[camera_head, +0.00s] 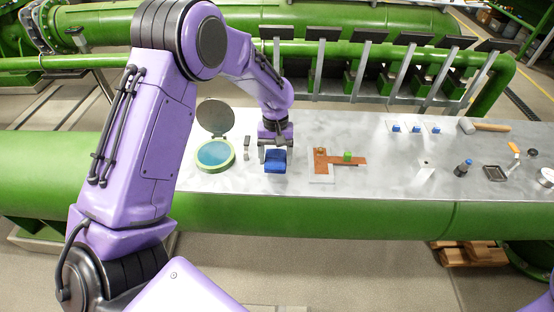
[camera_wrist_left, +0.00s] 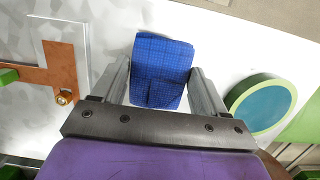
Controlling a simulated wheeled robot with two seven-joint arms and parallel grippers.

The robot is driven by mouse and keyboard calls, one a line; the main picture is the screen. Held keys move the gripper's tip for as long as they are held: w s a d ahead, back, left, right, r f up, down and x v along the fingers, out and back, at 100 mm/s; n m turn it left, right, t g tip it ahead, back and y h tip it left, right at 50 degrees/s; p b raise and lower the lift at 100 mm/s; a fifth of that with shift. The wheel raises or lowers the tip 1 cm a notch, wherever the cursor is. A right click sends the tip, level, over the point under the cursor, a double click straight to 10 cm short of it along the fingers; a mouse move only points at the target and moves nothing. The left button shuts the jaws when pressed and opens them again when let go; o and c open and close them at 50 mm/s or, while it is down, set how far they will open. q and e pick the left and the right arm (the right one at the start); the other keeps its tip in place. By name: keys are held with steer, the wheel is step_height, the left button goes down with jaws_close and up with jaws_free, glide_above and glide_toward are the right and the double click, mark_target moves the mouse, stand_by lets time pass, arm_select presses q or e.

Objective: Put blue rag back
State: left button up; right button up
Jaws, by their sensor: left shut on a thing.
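The blue rag (camera_head: 275,160) is a small dark blue woven cloth at the middle of the metal table in the head view. In the left wrist view the rag (camera_wrist_left: 161,70) lies between the two fingers. My left gripper (camera_head: 275,146) points down and is shut on the rag. It also shows in the left wrist view (camera_wrist_left: 160,88), with a finger on each side of the cloth. I cannot tell whether the rag touches the table. My right gripper is not in view.
A round green case (camera_head: 215,168) with a blue inside and a raised dark lid stands left of the rag. A brown bracket (camera_head: 320,158) with a green block (camera_head: 347,157) lies to the right. Small blue blocks (camera_head: 396,129), a hammer (camera_head: 490,127) and a bottle (camera_head: 462,168) are farther right.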

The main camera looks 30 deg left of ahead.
mark_target(277, 163)
arm_select(q)
steer(key=f+p, duration=0.1)
steer(key=f, duration=0.1)
steer(key=w+f, duration=0.1)
steer(key=f, duration=0.1)
steer(key=shift+w+f+p, duration=0.1)
steer(key=shift+f+p, duration=0.05)
steer(key=shift+p, duration=0.25)
steer(key=shift+a+f, duration=0.1)
steer(key=shift+f, duration=0.05)
steer(key=shift+f, duration=0.1)
steer(key=o, duration=1.4)
steer(key=r+b, duration=0.1)
steer(key=r, duration=0.2)
steer(key=w+r+b, duration=0.1)
steer(key=r, duration=0.3)
steer(key=a+r+b, duration=0.1)
steer(key=r, duration=0.3)
steer(key=shift+w+r, duration=0.2)
steer(key=shift+w, duration=0.15)
steer(key=shift+r, duration=0.4)
